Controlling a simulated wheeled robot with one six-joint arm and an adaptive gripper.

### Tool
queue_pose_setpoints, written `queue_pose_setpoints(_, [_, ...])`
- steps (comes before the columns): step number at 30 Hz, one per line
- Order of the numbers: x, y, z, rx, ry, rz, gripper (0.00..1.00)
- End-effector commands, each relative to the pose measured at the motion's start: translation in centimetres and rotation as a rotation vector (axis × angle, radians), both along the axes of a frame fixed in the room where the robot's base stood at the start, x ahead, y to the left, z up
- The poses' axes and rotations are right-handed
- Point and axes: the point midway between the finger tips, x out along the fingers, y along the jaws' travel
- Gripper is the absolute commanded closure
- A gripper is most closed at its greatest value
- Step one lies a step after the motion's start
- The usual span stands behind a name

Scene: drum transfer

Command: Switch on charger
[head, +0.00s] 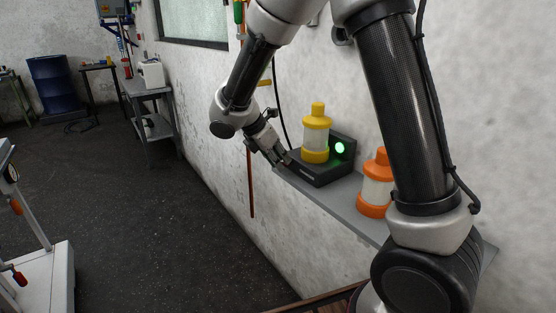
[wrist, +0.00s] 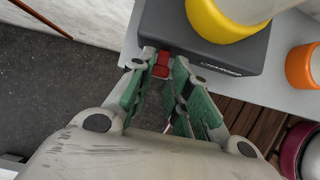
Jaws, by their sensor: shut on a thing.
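The charger (head: 318,172) is a dark grey box with an upright back, standing on a wall shelf. A round green light (head: 339,147) glows on its back part. A yellow-capped canister (head: 316,135) with a pale middle stands upright on it. In the wrist view the charger (wrist: 160,25) shows from above, with a small red switch (wrist: 161,71) at its front edge. My gripper (head: 284,160) is at the charger's front left corner. In the wrist view its green-padded fingers (wrist: 163,66) close in around the red switch, which is partly hidden between them.
An orange-capped canister (head: 376,185) stands on the grey shelf (head: 352,211), right of the charger. The wall runs close behind. Open dark floor (head: 160,230) lies left of the shelf. A side table (head: 150,90) and a blue drum (head: 52,85) are far back.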

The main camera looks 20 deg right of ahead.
Motion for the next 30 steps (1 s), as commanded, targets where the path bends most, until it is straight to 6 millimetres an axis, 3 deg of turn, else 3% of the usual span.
queue_pose_setpoints(5, [0.1,0.0,0.0,0.000,-0.002,0.001,1.00])
queue_pose_setpoints(6, [0.1,0.0,0.0,0.000,-0.002,0.001,0.79])
queue_pose_setpoints(9, [0.1,0.0,0.0,-0.001,-0.001,0.001,0.61])
queue_pose_setpoints(10, [0.1,0.0,0.0,-0.002,-0.001,0.001,0.59])
queue_pose_setpoints(21, [0.0,0.3,0.5,-0.001,-0.002,0.000,0.59])
queue_pose_setpoints(30, [-1.0,3.4,5.6,0.002,-0.005,0.003,0.59])
